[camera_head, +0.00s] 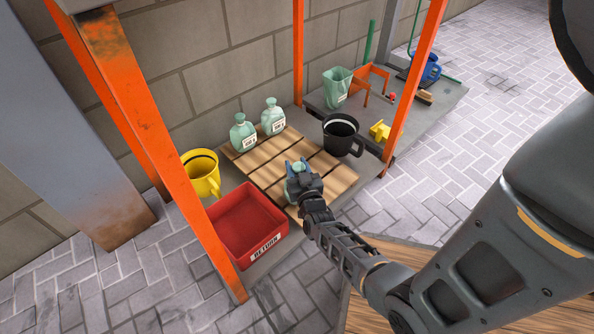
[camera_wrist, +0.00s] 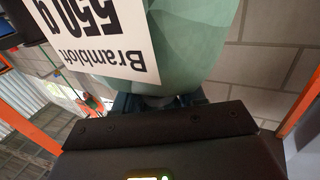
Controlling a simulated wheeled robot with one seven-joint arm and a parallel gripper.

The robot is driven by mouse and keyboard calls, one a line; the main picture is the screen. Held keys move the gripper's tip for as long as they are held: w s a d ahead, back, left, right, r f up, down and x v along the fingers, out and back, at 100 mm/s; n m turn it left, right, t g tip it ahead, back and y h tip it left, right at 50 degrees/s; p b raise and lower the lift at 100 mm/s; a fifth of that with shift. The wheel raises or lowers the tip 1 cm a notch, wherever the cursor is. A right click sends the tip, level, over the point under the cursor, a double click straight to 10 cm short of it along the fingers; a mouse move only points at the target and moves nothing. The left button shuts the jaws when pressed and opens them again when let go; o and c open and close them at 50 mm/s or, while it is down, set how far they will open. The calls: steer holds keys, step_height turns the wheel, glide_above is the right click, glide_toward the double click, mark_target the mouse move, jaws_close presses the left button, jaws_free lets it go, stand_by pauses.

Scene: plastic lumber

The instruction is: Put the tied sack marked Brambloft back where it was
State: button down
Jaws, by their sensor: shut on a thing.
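My gripper (camera_head: 300,168) is shut on a pale green sack (camera_wrist: 195,40). In the wrist view its white label (camera_wrist: 100,35) reads Brambloft and 550 g, upside down. In the head view my gripper hides most of this sack, at the front part of a slatted wooden board (camera_head: 283,165). I cannot tell whether the sack touches the board. Two similar green tied sacks, one at the left (camera_head: 243,133) and one right of it (camera_head: 273,117), stand upright at the board's back edge. Their labels are too small to read.
A red bin (camera_head: 243,215) marked RETURN and a yellow mug (camera_head: 203,172) stand left of the board. A black mug (camera_head: 342,135) stands at its right. Orange posts (camera_head: 160,135) frame the shelf. The middle of the board behind my gripper is clear.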

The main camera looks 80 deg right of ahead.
stand_by(0.3)
steer(key=c, duration=0.7)
jaws_free()
steer(key=shift+f, duration=0.1)
steer(key=shift+o, duration=0.2)
